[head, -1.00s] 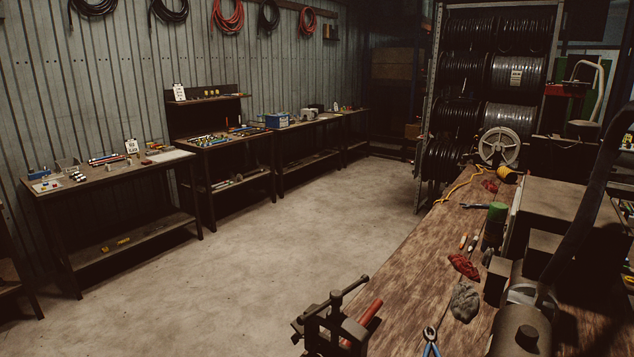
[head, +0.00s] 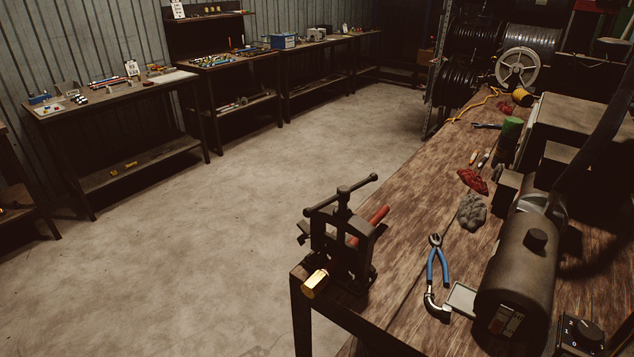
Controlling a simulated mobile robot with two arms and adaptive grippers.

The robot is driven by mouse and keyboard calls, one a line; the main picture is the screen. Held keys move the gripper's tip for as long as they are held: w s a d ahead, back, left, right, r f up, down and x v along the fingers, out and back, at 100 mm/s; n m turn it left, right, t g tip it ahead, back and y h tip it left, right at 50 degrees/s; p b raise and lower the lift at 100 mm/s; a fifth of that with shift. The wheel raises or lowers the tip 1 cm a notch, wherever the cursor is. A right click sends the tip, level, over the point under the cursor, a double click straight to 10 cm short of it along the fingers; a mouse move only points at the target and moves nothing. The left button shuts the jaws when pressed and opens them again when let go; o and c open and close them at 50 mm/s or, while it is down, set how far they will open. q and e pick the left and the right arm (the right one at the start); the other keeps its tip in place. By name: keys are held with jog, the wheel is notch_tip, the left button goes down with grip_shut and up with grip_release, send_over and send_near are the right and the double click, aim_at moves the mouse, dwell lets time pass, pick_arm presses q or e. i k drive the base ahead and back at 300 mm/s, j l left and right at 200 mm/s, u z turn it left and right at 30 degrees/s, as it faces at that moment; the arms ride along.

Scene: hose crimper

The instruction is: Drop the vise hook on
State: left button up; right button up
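The dark metal vise (head: 345,240) stands at the near left corner of the wooden workbench (head: 400,235), with a T-handle screw on top. A red rod or hose (head: 376,222) passes through it, and a brass hex fitting (head: 315,284) shows at its near left side. I cannot clearly make out a separate hook on the vise; dark parts overlap there. Neither of my grippers is in the head view.
Blue-handled pliers (head: 436,262), a grey elbow fitting (head: 437,307), a red rag (head: 472,181) and a grey rag (head: 472,213) lie on the bench. A dark cylindrical machine (head: 520,265) fills its right side. Open concrete floor (head: 220,230) lies left.

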aim_at(303, 225)
jog(key=j+z, duration=0.15)
jog(key=z, duration=0.35)
jog(key=i+j+z, duration=0.1)
jog(key=z, duration=0.4)
jog(key=j+z, duration=0.15)
jog(key=j, duration=0.3)
jog(key=j+z, duration=0.15)
jog(key=j, duration=0.3)
jog(key=k+j+z, duration=0.1)
jog(key=j, duration=0.35)
jog(key=k+j+z, duration=0.15)
jog(key=j, duration=0.3)
jog(key=j+z, duration=0.15)
jog(key=j, duration=0.25)
jog(key=k+j, duration=0.1)
jog(key=j, duration=0.35)
jog(key=k, duration=0.05)
